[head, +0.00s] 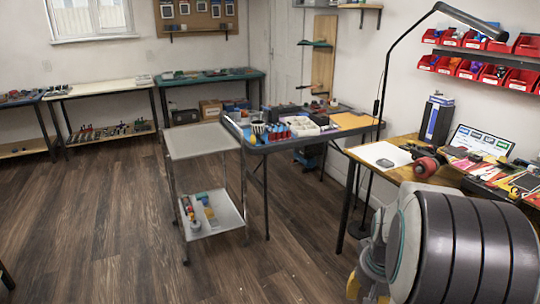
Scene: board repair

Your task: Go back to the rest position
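The task names no object, only a rest position. Part of my own arm fills the lower right corner, with a large dark banded section and a pale grey and teal section beside it. My gripper's fingers do not show, so I cannot see whether it is open or holds anything.
A wooden workbench (408,174) with tools and a laptop (480,140) stands close on the right. A lamp (468,19) arches above it. A grey two-shelf cart (200,140) stands mid-room before a folding table (262,148). Open floor (110,215) lies left.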

